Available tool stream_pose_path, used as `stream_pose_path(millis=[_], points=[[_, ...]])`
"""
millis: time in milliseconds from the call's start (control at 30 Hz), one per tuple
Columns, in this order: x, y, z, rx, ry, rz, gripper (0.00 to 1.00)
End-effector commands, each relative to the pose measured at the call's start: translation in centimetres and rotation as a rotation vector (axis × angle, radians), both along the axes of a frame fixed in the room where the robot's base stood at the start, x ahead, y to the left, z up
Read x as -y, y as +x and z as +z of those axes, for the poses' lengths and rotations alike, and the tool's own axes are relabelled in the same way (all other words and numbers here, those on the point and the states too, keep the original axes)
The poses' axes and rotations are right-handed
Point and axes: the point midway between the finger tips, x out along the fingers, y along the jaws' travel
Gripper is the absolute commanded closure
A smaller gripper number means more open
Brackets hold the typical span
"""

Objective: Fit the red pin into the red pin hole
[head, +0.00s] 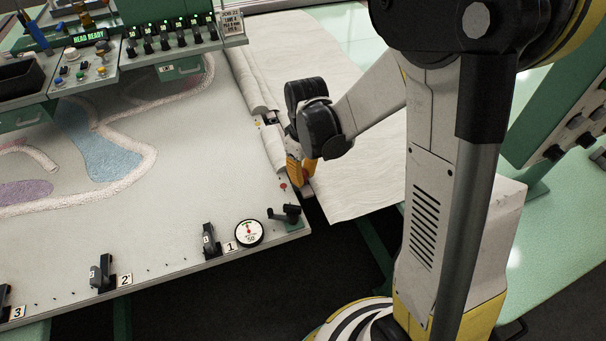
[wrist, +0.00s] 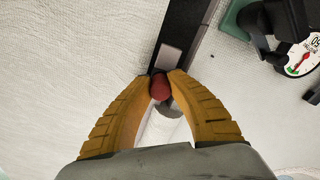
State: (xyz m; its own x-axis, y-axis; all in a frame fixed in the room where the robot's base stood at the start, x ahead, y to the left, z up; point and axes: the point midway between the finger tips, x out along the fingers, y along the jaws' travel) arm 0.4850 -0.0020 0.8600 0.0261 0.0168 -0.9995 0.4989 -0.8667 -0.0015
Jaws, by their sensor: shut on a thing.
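My gripper (head: 301,178) has orange ribbed fingers and is at the right edge of the tufting table. In the wrist view my gripper (wrist: 162,82) is shut on the red pin (wrist: 159,89), whose rounded red head shows between the fingertips. A pale metal piece (wrist: 169,59) lies just beyond the fingertips, over a dark strip. A small red mark (head: 283,186) shows on the table edge beside the fingers; I cannot tell if it is the red pin hole. The pin's lower end and any hole under it are hidden.
White cloth (head: 345,150) lies right of the edge, with a rolled fold (head: 255,85) above the gripper. A black clamp (head: 287,213) and a round dial (head: 249,233) stand near the table's front corner. A control panel (head: 150,40) is at the back.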

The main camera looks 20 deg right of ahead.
Motion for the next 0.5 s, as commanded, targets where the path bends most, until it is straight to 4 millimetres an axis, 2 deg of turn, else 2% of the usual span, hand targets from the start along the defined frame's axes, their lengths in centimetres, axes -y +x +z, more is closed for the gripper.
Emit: stream_pose_path(millis=[200,233,267,300,500], points=[[0.00,0.00,-0.52,0.000,0.000,0.000,1.00],[0.00,0.00,-0.44,0.000,0.000,0.000,0.71],[0.00,0.00,-0.42,0.000,0.000,0.000,0.62],[0.00,0.00,-0.40,0.000,0.000,0.000,0.59],[0.00,0.00,-0.40,0.000,0.000,0.000,0.59]])
